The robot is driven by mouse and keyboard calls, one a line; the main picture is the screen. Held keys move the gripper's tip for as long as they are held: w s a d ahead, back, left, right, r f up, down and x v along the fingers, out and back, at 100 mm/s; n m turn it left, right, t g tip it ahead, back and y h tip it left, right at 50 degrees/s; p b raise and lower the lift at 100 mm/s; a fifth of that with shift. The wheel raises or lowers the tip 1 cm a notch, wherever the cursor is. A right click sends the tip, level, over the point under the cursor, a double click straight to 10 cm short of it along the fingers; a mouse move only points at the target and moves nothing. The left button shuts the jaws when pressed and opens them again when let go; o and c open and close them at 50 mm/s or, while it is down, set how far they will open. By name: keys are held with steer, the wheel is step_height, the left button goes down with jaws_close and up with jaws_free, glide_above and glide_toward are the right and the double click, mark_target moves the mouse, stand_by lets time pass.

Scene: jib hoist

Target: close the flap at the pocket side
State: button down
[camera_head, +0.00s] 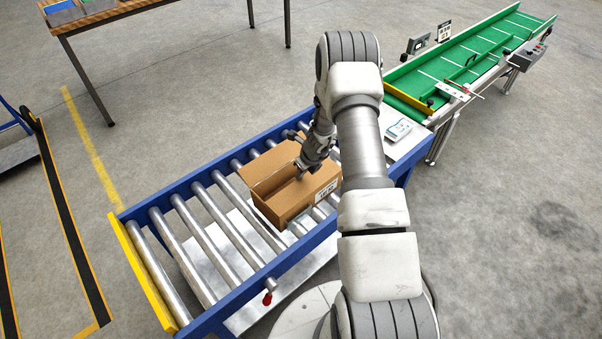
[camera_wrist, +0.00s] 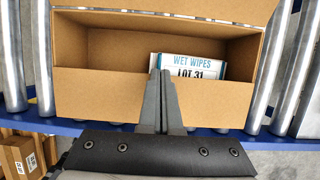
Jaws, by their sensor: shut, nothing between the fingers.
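An open brown cardboard box (camera_head: 285,211) sits on the roller conveyor (camera_head: 215,292). In the wrist view its near panel (camera_wrist: 90,96) spans the middle, and a far panel, which looks like an open flap (camera_wrist: 175,12), extends beyond the opening. A white and blue packet (camera_wrist: 200,66) reading "WET WIPES" and "LOT 31" lies inside at the right, partly hidden by my fingers. My gripper (camera_head: 302,174) is at the box's opening. In the wrist view its shut, empty fingertips (camera_wrist: 161,73) overlap the near panel's top edge; contact cannot be told. Which side is the pocket side is unclear.
The conveyor has blue side rails and a yellow end plate (camera_head: 143,277). A green belt conveyor (camera_head: 470,60) stands at the upper right, a wooden table (camera_head: 95,14) at the upper left. Other cartons (camera_wrist: 22,155) show at the wrist view's lower left. Rollers left of the box are clear.

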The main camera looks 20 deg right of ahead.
steer(key=shift+s, duration=0.1)
stand_by(0.3)
steer(key=shift+s+d+r, duration=0.1)
steer(key=shift+s+d, duration=0.05)
steer(key=shift+s, duration=0.15)
steer(key=shift+s+d+r+b, duration=0.1)
steer(key=shift+s+r+b, duration=0.2)
steer(key=p+v, duration=0.3)
steer(key=v, duration=1.4)
steer(key=shift+p, duration=0.4)
steer(key=shift+r, duration=0.2)
